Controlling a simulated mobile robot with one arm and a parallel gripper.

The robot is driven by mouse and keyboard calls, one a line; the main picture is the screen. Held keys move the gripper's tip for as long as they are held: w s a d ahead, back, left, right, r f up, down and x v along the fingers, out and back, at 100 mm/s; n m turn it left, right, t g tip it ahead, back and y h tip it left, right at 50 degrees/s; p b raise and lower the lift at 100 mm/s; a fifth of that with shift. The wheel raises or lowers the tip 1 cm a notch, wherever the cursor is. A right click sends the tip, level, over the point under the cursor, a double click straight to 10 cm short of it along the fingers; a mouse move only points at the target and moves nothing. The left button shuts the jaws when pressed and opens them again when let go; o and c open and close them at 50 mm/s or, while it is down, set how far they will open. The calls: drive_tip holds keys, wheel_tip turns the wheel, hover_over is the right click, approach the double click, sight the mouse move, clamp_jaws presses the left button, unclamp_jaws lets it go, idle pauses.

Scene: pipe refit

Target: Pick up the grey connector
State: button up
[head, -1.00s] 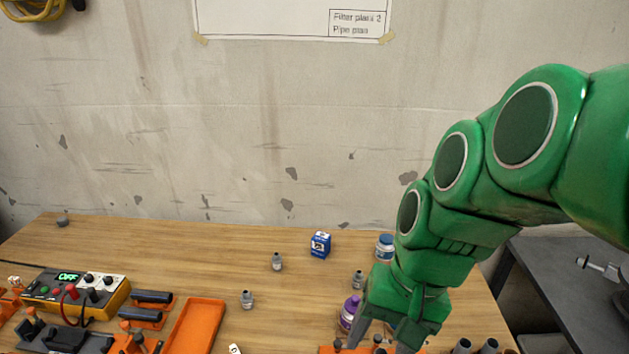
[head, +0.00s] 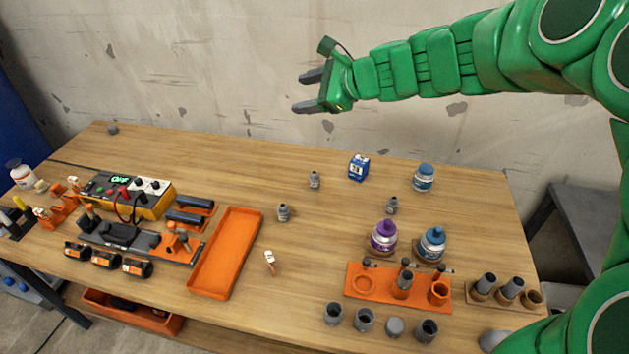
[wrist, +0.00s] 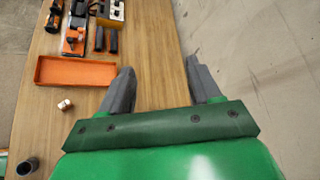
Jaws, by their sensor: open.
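Small grey bottle-shaped fittings stand upright on the wooden table: one at the back middle (head: 314,180), one nearer the orange tray (head: 283,212), and one right of centre (head: 391,205). A small dark grey piece (head: 112,129) lies at the far left back edge. I cannot tell which of these is the grey connector. My gripper (head: 300,92) is open and empty, pointing left in the head view, well above the table and near the wall. In the wrist view its two grey fingers (wrist: 159,66) are apart with nothing between them.
The orange tray (head: 209,288) is empty. A yellow meter (head: 130,192) is to its left. Blue and purple-capped bottles, an orange rack (head: 375,297) and several grey cups stand at right and front. A blue box (head: 359,167) stands at the back. The table's middle is mostly clear.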

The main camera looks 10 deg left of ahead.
drive_tip(key=w+f+m+t, duration=0.3)
drive_tip(key=w+m, duration=0.4)
drive_tip(key=w, duration=0.3)
drive_tip(key=m+t+h, duration=0.1)
drive_tip(key=m, duration=0.3)
hover_over(315, 179)
drive_tip(key=s+d, duration=0.1)
drive_tip(key=d, duration=0.1)
wheel_tip(315, 179, down, 4)
wheel_tip(315, 179, down, 32)
drive_tip(key=shift+f, duration=0.2)
drive_tip(key=shift+x, duration=2.5)
drive_tip(key=c, duration=1)
drive_tip(key=shift+o, duration=0.2)
